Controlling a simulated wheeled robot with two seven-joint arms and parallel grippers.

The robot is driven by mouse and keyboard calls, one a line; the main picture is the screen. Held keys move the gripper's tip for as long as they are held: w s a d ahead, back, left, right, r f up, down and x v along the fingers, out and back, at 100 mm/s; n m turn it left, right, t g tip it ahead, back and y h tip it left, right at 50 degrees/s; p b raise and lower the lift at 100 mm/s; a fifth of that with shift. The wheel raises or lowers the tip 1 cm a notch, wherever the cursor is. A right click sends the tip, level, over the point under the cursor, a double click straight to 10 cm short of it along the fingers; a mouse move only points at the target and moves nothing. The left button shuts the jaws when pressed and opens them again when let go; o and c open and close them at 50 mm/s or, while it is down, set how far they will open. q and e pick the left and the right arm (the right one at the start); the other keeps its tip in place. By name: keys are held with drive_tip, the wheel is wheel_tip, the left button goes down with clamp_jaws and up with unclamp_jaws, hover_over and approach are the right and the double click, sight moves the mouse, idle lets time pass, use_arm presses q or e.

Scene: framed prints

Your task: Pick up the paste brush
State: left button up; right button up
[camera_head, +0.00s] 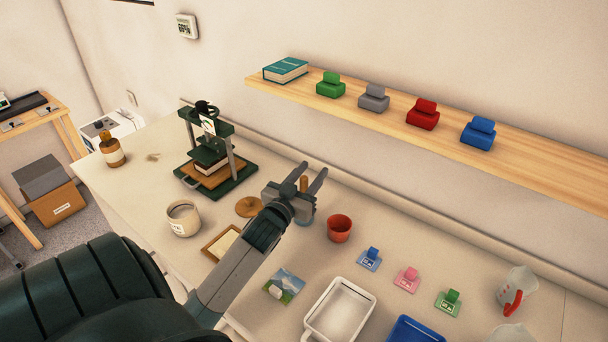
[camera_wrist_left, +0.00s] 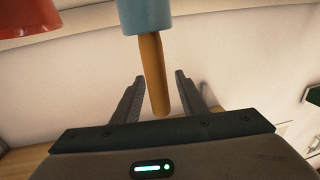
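The paste brush shows as a brown wooden handle (camera_wrist_left: 153,75) standing up out of a light blue cup-like piece (camera_wrist_left: 145,14) in the left wrist view. In the head view the handle (camera_head: 303,184) shows between the fingers, with a bit of the blue piece (camera_head: 306,219) below. Its bristles are not visible. My left gripper (camera_head: 308,180) is open around the handle, with one finger on each side. In the left wrist view its fingers (camera_wrist_left: 157,90) show gaps on both sides and do not touch the handle. My right gripper is not in view.
A red pot (camera_head: 339,229) stands close right of the brush. A cork-coloured disc (camera_head: 249,207), a cream jar (camera_head: 183,218) and a green press (camera_head: 214,155) are to the left. A white tray (camera_head: 341,308) is in front. A wooden shelf (camera_head: 394,111) runs along the wall behind.

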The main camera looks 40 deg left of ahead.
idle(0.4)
use_arm(q)
clamp_jaws()
wheel_tip(320, 180, up, 10)
drive_tip(key=b, duration=0.1)
idle(0.6)
idle(0.4)
